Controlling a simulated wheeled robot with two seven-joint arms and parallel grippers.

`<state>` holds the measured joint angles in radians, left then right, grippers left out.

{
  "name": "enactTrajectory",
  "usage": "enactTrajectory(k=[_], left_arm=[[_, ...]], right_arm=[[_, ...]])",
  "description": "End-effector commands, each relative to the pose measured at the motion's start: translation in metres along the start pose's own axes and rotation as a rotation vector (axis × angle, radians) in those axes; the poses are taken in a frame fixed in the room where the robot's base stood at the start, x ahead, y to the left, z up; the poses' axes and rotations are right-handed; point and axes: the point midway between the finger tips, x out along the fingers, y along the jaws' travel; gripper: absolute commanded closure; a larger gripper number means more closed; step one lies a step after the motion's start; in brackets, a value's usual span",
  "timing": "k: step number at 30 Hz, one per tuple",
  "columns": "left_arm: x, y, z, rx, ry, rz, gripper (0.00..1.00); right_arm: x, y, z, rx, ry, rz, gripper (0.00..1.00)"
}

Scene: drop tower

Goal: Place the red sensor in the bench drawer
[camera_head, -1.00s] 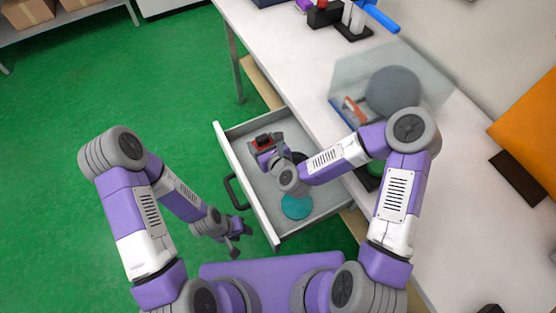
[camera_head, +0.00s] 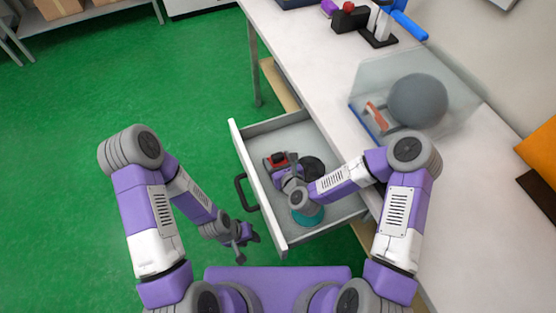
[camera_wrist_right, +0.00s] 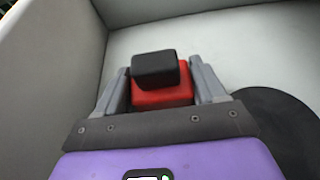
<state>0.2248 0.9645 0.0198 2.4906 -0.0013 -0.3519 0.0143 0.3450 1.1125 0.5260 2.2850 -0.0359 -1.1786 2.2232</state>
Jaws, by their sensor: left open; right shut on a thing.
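The red sensor (camera_head: 278,158), a red block with a black top, is between the fingers of my right gripper (camera_head: 281,161) inside the open bench drawer (camera_head: 236,140). In the right wrist view the sensor (camera_wrist_right: 162,97) sits between the two grey fingers of the right gripper (camera_wrist_right: 163,92), which is shut on it. The drawer's pale floor and walls surround it; whether the sensor touches the floor I cannot tell. My left gripper (camera_head: 246,240) is open and empty over the green floor, outside the drawer's front.
A dark round thing (camera_head: 313,167) and a teal round thing (camera_head: 309,216) lie in the drawer, the teal one partly behind my right arm. The white bench top (camera_head: 315,85) carries a clear bin with a grey ball (camera_head: 418,100). A black handle (camera_head: 245,194) sticks out from the drawer front.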

Motion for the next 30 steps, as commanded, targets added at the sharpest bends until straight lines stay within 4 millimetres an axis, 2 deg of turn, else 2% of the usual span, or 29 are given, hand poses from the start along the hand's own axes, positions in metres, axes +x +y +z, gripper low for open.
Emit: enactTrajectory(k=[1, 6, 17, 20, 28, 30], left_arm=[[0.000, 0.000, 0.000, 0.000, 0.000, 0.000, 0.58], [0.000, 0.000, 0.000, 0.000, 0.000, 0.000, 0.58], [-0.001, 0.000, 0.000, 0.000, 0.000, 0.000, 0.58], [-0.006, 0.002, 0.000, 0.000, 0.000, 0.000, 0.58], [-0.025, 0.009, 0.001, 0.000, 0.000, 0.000, 0.58], [-0.036, 0.014, 0.002, 0.000, 0.000, 0.000, 0.58]], right_arm=[[0.000, 0.000, -0.001, 0.000, 0.000, -0.001, 0.27], [0.000, 0.000, -0.001, 0.000, 0.000, -0.001, 0.05], [-0.002, 0.000, 0.003, 0.000, 0.000, 0.000, 0.05], [-0.017, 0.000, 0.003, 0.002, 0.003, 0.000, 0.05], [-0.080, 0.000, 0.005, 0.004, 0.005, 0.001, 0.05], [-0.086, 0.000, 0.006, 0.003, 0.005, 0.000, 0.05]])
